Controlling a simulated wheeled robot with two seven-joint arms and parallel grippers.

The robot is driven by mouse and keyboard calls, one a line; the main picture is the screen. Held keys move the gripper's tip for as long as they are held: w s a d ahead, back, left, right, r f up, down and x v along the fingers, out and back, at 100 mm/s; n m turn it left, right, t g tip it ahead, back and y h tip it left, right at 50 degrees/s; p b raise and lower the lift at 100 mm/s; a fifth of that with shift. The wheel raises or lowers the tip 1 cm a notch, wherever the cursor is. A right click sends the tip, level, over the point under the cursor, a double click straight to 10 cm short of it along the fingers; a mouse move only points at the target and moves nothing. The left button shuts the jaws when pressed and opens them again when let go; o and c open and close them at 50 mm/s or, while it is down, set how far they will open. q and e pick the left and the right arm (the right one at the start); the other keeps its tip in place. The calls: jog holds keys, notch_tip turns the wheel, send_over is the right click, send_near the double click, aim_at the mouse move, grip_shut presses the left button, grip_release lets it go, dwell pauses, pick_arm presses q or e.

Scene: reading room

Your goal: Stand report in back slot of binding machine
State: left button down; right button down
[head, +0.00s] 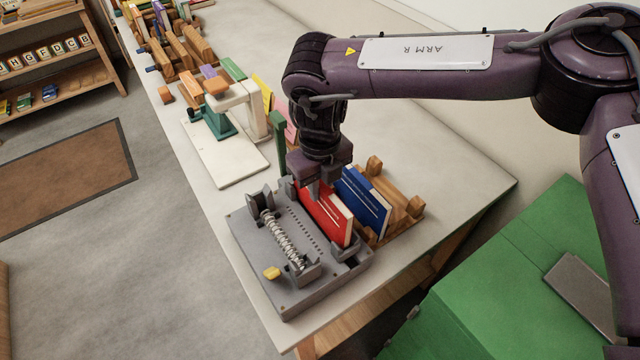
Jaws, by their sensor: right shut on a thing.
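The binding machine (262,268) is a grey block with a silver spiral coil, rows of small holes and a yellow knob, near the table's front corner. A red report (326,216) stands upright along the machine's back side; its lower edge is hidden, so I cannot tell how deep it sits in the back slot. My right gripper (314,190) comes down from above and is shut on the red report's top edge near its left end. A blue report (361,203) stands just behind it, in a wooden rack (404,222). My left gripper is not in view.
A white and green press-like device (228,150) stands farther back on the table (460,178). Several wooden blocks and book racks line the table beyond it. A green cabinet (500,290) is at the lower right. The table right of the rack is clear.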

jog(key=shift+f+b, duration=0.6)
jog(key=shift+f, duration=0.35)
dwell(1.0)
jog(key=c, duration=1.3)
grip_release()
jog(key=shift+r+p, duration=3.3)
jog(key=shift+r, duration=1.25)
